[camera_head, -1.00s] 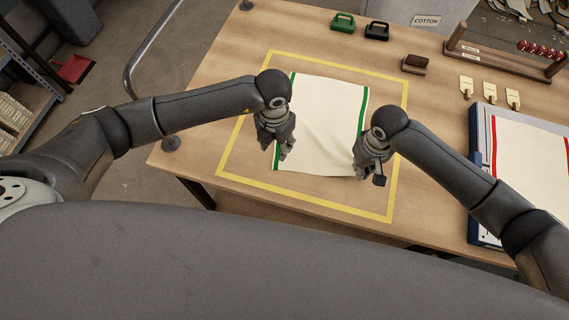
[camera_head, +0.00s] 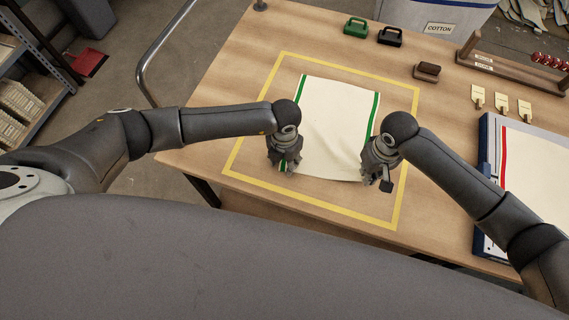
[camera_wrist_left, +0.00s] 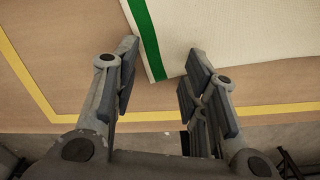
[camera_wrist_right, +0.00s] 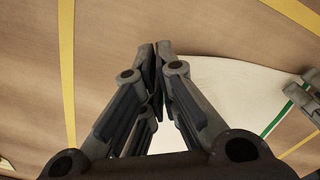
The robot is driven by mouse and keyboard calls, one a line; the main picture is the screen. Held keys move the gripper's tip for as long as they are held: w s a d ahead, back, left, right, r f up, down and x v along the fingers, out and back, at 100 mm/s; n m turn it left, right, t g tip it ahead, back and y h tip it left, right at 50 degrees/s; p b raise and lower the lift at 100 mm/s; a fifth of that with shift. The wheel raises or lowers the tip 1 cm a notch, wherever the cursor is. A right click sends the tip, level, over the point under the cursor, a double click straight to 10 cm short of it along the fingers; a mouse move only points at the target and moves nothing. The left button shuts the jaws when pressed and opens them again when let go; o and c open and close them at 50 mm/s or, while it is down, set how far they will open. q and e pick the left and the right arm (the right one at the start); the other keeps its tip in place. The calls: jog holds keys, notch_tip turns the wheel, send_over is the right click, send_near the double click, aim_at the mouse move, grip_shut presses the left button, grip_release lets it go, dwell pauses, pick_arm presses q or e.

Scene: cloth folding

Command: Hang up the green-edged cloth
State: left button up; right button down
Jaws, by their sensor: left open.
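The cream cloth with green side edges (camera_head: 338,125) lies on the table inside a yellow outline, slightly rumpled at its near right part. My left gripper (camera_head: 283,166) is over its near left corner. In the left wrist view my left gripper (camera_wrist_left: 160,75) is open, and the green-edged corner (camera_wrist_left: 152,50) shows between its parted fingers. My right gripper (camera_head: 374,180) is at the near right corner. In the right wrist view its fingertips (camera_wrist_right: 157,50) are together, with the cloth (camera_wrist_right: 225,85) running into them and a bit of green between the fingers. The pinched part is mostly hidden.
A red-edged cloth (camera_head: 535,170) lies on a blue-edged board at the right. A green clip-like object (camera_head: 356,27), a black one (camera_head: 390,36) and a brown block (camera_head: 427,71) stand at the back. Tags (camera_head: 501,103) and a wooden rack with red beads (camera_head: 515,62) are at the back right.

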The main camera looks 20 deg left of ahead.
pick_arm(q)
jog(key=shift+f, duration=0.3)
jog(key=shift+c, duration=0.5)
jog(key=shift+s, duration=0.1)
grip_shut()
jog(key=shift+a, duration=0.1)
jog(key=shift+r, duration=2.5)
